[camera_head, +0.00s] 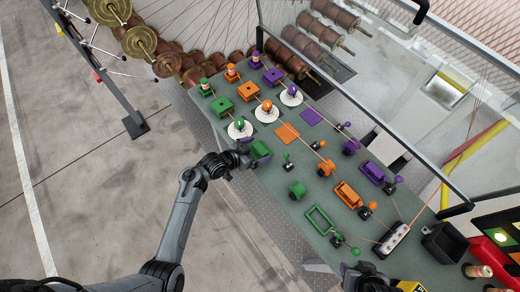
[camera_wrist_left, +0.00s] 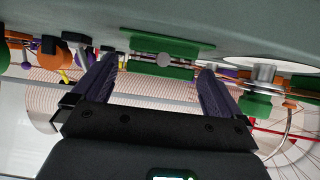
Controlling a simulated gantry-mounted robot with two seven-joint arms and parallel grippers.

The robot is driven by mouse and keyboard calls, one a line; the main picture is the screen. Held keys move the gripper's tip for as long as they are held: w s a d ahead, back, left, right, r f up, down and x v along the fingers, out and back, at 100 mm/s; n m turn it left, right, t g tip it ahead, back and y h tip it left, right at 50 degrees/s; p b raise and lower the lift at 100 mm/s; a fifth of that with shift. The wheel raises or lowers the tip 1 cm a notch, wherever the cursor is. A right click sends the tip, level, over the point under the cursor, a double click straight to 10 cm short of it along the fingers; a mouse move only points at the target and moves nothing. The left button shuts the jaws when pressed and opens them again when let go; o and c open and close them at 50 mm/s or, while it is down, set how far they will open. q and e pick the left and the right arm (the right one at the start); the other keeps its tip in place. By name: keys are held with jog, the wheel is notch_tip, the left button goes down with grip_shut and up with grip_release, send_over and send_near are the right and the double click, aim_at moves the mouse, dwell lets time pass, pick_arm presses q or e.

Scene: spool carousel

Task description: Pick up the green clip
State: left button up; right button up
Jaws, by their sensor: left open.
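The green clip (camera_head: 261,149) lies on a green pad near the left edge of the grey-green table. In the left wrist view the clip (camera_wrist_left: 163,70) shows as a green block with a round grey knob, against a wide green plate. My left gripper (camera_head: 246,150) is right beside the clip in the head view. In the left wrist view its two dark fingers (camera_wrist_left: 158,78) are spread, with the clip ahead between them and no clear contact. A dark part at the bottom edge of the head view looks like my right gripper (camera_head: 368,278), mostly cut off.
An empty green frame (camera_head: 320,220) lies towards the front. A black bin (camera_head: 445,241) stands at right.

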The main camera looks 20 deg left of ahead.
pick_arm(q)
jog(key=shift+w+d+f, duration=0.15)
jog(key=shift+w, duration=0.05)
jog(key=shift+c, duration=0.3)
jog(key=c, duration=1)
jog(key=shift+c, duration=0.2)
